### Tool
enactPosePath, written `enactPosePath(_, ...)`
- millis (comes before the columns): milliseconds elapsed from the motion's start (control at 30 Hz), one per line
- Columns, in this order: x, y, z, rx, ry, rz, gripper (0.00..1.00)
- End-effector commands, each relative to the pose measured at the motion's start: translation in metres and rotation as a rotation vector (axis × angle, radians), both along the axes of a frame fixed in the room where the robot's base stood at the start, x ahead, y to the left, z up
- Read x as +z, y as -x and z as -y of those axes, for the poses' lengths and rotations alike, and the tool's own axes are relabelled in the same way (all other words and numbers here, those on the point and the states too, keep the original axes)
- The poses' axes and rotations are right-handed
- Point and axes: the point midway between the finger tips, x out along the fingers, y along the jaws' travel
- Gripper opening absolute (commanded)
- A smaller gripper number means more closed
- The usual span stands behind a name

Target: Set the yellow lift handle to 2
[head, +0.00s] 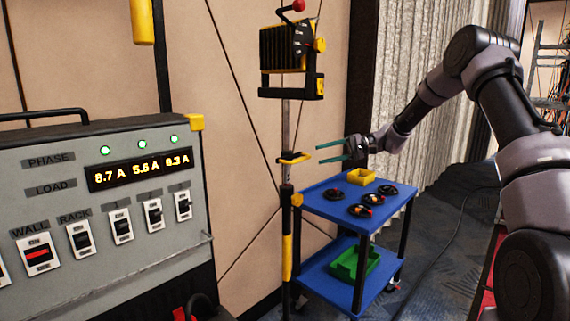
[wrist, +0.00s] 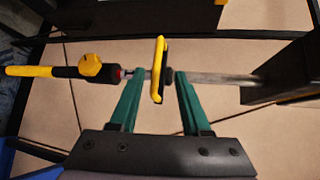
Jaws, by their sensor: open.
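The yellow lift handle (head: 293,158) sticks out from the pole of a lamp stand in the head view. In the wrist view the handle (wrist: 158,68) lies between the two green fingertips, with a gap on each side. My gripper (head: 318,154) is open and empty, its fingers pointing left at the handle. The gripper also fills the lower wrist view (wrist: 162,75). No number marks for the handle are readable.
A black and yellow lamp head (head: 287,55) with a red ball knob tops the stand. A yellow knob (head: 297,200) sits lower on the pole. A blue cart (head: 318,202) with cable coils and bins stands below my gripper. A grey switch panel (head: 120,270) is at left.

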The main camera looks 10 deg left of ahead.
Motion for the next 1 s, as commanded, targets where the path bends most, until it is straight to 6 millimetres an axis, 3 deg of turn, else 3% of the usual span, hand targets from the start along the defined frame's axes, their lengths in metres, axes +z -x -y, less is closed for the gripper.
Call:
enactPosePath(100, -0.011, -0.011, -0.002, -0.012, -0.053, -0.005, 0.47)
enactPosePath(267, -0.014, -0.012, -0.01, -0.014, -0.068, -0.006, 0.47)
enactPosePath(700, -0.026, -0.001, -0.086, -0.013, -0.064, -0.007, 0.47)
enactPosePath(1000, -0.029, 0.001, -0.108, -0.013, -0.064, -0.007, 0.47)
